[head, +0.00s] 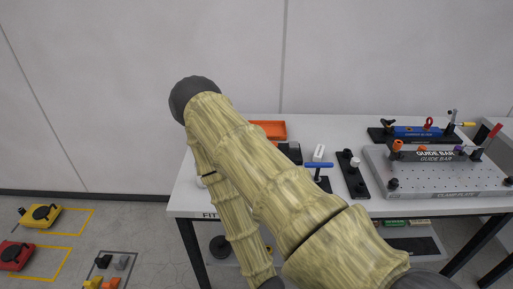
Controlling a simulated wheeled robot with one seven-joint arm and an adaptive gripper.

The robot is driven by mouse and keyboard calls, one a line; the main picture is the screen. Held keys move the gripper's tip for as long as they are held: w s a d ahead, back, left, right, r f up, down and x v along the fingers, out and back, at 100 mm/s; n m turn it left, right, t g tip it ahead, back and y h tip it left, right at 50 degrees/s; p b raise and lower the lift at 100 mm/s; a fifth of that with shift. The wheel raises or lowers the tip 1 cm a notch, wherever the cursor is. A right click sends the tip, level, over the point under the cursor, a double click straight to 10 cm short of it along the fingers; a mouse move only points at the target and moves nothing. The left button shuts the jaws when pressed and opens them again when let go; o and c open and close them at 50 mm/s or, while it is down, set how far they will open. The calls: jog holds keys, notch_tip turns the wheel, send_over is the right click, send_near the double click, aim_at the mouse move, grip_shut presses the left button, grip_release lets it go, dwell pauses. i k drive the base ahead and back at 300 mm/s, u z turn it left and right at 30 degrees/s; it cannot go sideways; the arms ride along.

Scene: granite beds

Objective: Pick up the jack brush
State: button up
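I cannot pick out the jack brush with certainty. A small blue T-shaped piece (319,165) stands on the white table (184,196), just right of my arm. A small white block (318,152) is right behind it. My bamboo-textured arm rises from the lower right, bends at a dark elbow, and runs down to the bottom edge. It hides much of the table's left half. My gripper is out of view below the frame.
An orange tray (270,129) lies at the table's back, partly hidden. A black strip (352,175) with knobs sits mid-table. A grey guide bar plate (437,174) and a blue bar (416,132) fill the right. Yellow (41,215) and red (15,255) units stand on the floor left.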

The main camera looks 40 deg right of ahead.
aim_at(317, 156)
jog(key=u, duration=1.8)
jog(key=k, duration=2)
jog(key=z, duration=1.55)
